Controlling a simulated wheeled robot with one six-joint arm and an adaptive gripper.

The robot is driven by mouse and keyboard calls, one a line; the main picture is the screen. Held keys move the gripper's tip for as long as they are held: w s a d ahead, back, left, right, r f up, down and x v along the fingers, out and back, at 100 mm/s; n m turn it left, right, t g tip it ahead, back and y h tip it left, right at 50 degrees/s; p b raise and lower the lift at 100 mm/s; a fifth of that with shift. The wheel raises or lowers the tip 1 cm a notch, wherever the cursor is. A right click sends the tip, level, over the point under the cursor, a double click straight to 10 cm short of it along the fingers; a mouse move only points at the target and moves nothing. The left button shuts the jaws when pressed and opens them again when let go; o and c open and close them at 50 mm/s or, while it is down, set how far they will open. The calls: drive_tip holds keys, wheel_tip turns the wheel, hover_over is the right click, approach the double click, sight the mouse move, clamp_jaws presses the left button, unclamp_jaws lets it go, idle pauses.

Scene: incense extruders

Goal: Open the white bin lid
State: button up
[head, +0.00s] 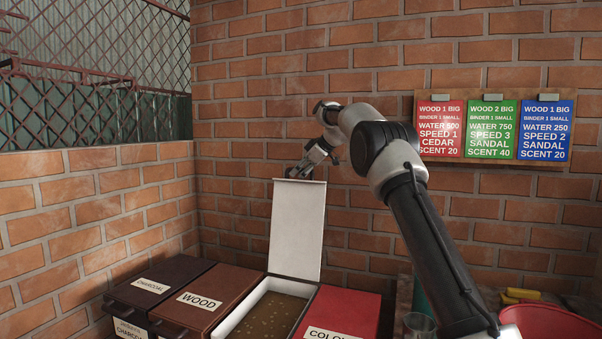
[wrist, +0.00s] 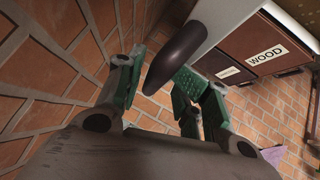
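The white bin (head: 238,314) stands between the brown WOOD bin and the red bin in the head view. Its white lid (head: 298,228) stands raised, nearly upright at the back, and brown granular contents show inside. My gripper (head: 305,170) is at the lid's top edge, partly behind it. In the wrist view, the lid's dark handle (wrist: 183,53) lies between my spread green-padded fingers (wrist: 162,82), with gaps visible. The white lid edge (wrist: 228,18) shows beside the handle. Whether a finger touches the handle is unclear.
The WOOD bin (head: 212,300), a CHARCOAL bin (head: 165,281) and the red bin (head: 345,309) stand close by, lids shut. Brick walls (head: 250,120) are behind and left. A glass (head: 419,325) and a red bowl (head: 550,322) are at lower right.

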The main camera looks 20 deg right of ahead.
drive_tip(key=shift+r, duration=0.1)
drive_tip(key=v, duration=1.1)
drive_tip(key=shift+s+d+r, duration=0.2)
drive_tip(key=shift+s, duration=0.1)
